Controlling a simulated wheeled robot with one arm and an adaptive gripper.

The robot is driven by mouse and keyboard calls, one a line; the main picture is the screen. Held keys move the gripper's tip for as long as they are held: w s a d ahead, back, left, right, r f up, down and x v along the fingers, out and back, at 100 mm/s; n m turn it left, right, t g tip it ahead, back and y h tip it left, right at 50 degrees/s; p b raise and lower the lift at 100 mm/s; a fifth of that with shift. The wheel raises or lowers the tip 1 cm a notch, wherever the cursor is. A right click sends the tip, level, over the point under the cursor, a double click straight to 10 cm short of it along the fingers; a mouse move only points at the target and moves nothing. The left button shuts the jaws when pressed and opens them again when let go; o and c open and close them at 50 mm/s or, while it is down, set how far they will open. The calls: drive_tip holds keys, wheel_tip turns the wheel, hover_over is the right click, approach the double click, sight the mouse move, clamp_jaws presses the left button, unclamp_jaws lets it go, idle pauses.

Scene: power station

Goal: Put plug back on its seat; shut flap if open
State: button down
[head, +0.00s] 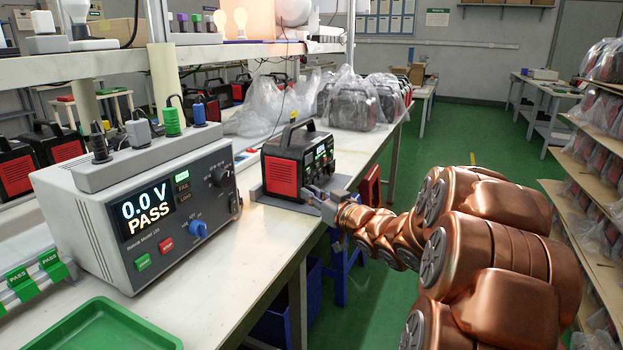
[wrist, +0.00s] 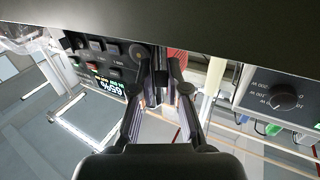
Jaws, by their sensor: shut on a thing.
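The black and red power station (head: 298,160) stands on the bench with its handle up and its panel facing right. My gripper (head: 313,194) is at the lower part of that panel. In the wrist view my gripper (wrist: 157,98) has its fingers close together on a small dark thing, likely the plug, right at the panel (wrist: 100,62). The fingers hide most of it, so I cannot tell whether it is in a socket. A flap cannot be made out. The grey tester (head: 150,205) at left shows 0.0 V PASS. Black, grey, green and blue plugs stand on its top ledge (head: 150,157).
A green tray (head: 105,330) lies at the bench's front left. Bagged power stations (head: 352,103) stand farther back on the bench. A shelf (head: 170,58) runs above the tester. Racks with bagged units (head: 605,130) line the right side. The green floor between is open.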

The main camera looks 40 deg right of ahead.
drive_tip(key=shift+d+r+n+g+y+p, duration=0.2)
drive_tip(key=shift+n+y+p, duration=0.75)
drive_tip(key=shift+p, duration=1.5)
drive_tip(key=shift+d+n+g+y+p, duration=0.2)
drive_tip(key=shift+d+n+y+p, duration=0.3)
drive_tip(key=shift+y+p, duration=1.4)
drive_tip(key=n+g+y+p, duration=0.1)
drive_tip(key=p, duration=0.2)
drive_tip(key=n+g+y+p, duration=0.1)
drive_tip(key=n+y+p, duration=0.1)
drive_tip(key=p, duration=0.2)
drive_tip(key=shift+d+f, duration=0.1)
drive_tip(key=shift+d, duration=0.25)
drive_tip(key=shift+w+d+f+n+g+y+p, duration=0.1)
drive_tip(key=shift+w+d+n+g+y+p, duration=0.1)
drive_tip(key=shift+n+g+y+p, duration=0.7)
drive_tip(key=shift+w+d+f+n+g+y+p, duration=0.1)
drive_tip(key=shift+d+n+g+y+p, duration=0.1)
drive_tip(key=shift+n+g+y+p, duration=0.65)
drive_tip(key=shift+w+d+n+g+y, duration=0.2)
drive_tip(key=shift+n+g+y, duration=0.5)
drive_tip(key=shift+g, duration=0.2)
drive_tip(key=shift+w+d+n+g+y, duration=0.15)
drive_tip(key=shift+d+n+g+y, duration=0.05)
drive_tip(key=shift+n+g+y, duration=0.8)
drive_tip(key=shift+g, duration=0.45)
drive_tip(key=c, duration=1.2)
unclamp_jaws()
drive_tip(key=shift+w, duration=0.1)
